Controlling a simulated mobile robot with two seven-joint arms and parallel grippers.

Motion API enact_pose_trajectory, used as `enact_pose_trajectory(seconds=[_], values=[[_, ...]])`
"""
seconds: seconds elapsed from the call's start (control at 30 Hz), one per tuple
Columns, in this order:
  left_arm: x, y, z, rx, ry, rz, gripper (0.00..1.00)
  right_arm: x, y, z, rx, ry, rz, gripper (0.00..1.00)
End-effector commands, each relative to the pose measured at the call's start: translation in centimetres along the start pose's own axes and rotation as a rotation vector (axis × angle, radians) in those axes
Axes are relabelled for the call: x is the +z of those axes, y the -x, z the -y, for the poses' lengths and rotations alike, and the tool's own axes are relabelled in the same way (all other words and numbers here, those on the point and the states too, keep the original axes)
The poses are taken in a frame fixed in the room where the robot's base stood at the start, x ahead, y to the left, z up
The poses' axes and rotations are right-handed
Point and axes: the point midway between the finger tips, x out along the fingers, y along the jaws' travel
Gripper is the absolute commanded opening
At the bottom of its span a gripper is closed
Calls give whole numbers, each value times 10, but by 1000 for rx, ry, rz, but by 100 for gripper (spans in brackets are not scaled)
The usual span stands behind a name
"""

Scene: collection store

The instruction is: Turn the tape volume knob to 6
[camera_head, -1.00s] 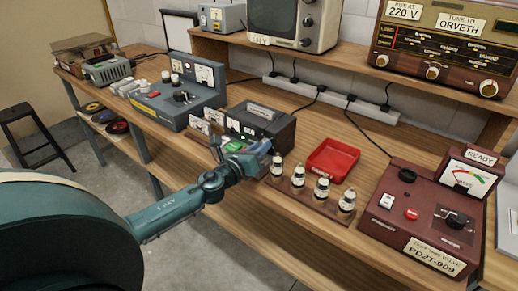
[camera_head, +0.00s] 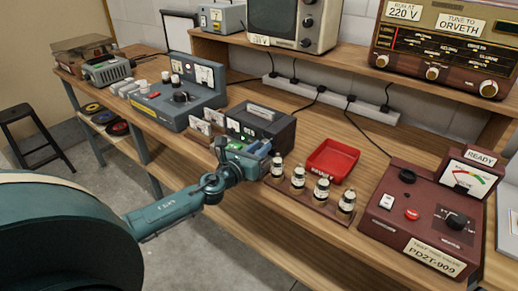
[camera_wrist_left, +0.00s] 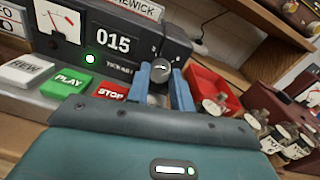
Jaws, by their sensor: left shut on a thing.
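The dark tape machine (camera_head: 285,128) stands near the front edge of the bench, left of the glass valves. My left gripper (camera_head: 259,148) reaches its front right end. In the left wrist view, the grey tape volume knob (camera_wrist_left: 160,70) with a pale pointer line sits between the blue fingers of my left gripper (camera_wrist_left: 162,80), which is shut on it. The scale marks around the knob are too small or hidden to read. Beside it are a counter (camera_wrist_left: 112,44) showing 015, a lit green lamp (camera_wrist_left: 90,59), and the keys REW, PLAY (camera_wrist_left: 67,82) and STOP. My right gripper is out of view.
Several glass valves (camera_head: 321,190) stand in a wooden rack just right of the gripper. A red tray (camera_head: 333,158) lies behind them. A maroon valve tester (camera_head: 425,215) is at the right, and a grey-blue unit (camera_head: 190,95) is farther left.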

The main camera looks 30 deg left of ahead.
Motion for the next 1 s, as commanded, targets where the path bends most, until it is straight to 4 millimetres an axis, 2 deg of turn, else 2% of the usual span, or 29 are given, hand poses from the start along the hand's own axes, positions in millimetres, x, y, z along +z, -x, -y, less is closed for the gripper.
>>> enact_pose_trajectory(seconds=[0.03,0.07,0.3,0.53,0.67,0.77,1.0], values=[[0,0,0,0,0,-1,0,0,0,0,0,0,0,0],[0,0,0,0,1,-1,25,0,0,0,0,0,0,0],[0,0,0,0,1,0,44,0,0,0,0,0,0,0],[0,0,0,0,1,0,44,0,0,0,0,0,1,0],[-2,8,-1,1,1,-2,44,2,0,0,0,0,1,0],[-2,21,-1,0,-1,-3,44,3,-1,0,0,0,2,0],[-4,66,0,0,1,-5,44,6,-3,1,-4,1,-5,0]])
